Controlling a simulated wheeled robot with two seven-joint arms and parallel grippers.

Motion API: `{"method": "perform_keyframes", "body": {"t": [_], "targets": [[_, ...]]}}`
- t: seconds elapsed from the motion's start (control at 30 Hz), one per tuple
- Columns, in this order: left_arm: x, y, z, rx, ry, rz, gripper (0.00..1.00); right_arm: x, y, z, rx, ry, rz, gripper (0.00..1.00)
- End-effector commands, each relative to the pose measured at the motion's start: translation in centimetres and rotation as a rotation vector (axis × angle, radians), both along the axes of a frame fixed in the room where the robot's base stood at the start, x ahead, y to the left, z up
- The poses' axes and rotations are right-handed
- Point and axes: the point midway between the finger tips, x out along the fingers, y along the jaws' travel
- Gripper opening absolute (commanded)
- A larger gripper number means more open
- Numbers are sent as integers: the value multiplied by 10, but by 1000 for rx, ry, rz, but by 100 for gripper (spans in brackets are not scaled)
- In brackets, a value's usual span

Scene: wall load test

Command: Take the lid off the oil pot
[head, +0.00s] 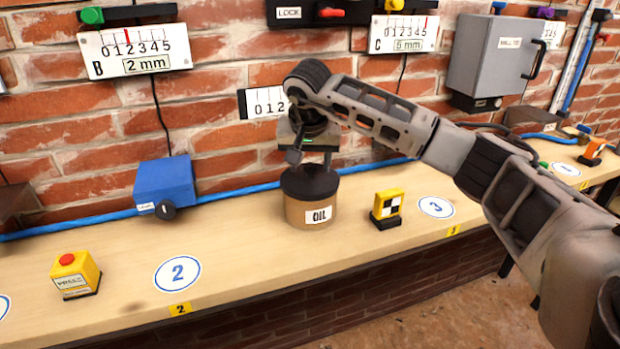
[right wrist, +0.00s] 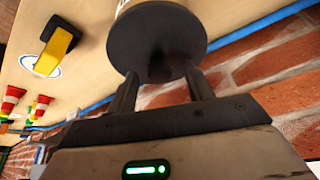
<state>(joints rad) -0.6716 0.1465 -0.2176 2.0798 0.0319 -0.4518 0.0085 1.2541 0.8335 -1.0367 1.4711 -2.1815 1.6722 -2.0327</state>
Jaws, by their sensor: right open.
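The oil pot (head: 308,212) is a tan cylinder with a white OIL label, upright on the wooden bench. Its dark round lid (head: 309,181) sits on top, and in the right wrist view the lid (right wrist: 150,35) fills the upper middle. My right gripper (head: 312,160) points down just above the lid. In the right wrist view the right gripper's (right wrist: 162,88) two fingers are apart, one on each side of the lid's small dark knob (right wrist: 160,68). Whether a finger touches the knob is unclear. My left gripper is out of view.
A black-and-yellow marker block (head: 387,207) stands right of the pot. A blue box (head: 164,187) stands to the left, and a yellow block with a red button (head: 75,273) is farther left. The brick wall with gauges and a blue pipe (head: 100,222) is close behind.

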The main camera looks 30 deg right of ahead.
Motion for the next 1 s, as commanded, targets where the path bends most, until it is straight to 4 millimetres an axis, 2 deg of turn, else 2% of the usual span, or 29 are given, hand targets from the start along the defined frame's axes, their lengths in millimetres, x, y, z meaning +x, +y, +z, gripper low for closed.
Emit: {"method": "perform_keyframes", "body": {"t": [0.13,0.3,0.6,0.77,0.93,1.0], "targets": [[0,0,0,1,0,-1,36,0,0,0,0,0,0,52],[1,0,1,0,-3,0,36,0,0,0,0,0,0,4],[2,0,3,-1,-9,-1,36,0,0,1,0,-1,0,3],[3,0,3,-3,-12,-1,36,1,0,9,0,-4,0,3],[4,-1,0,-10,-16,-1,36,0,1,36,-1,-7,2,3],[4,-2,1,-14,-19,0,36,-11,11,51,-1,-7,7,3]]}}
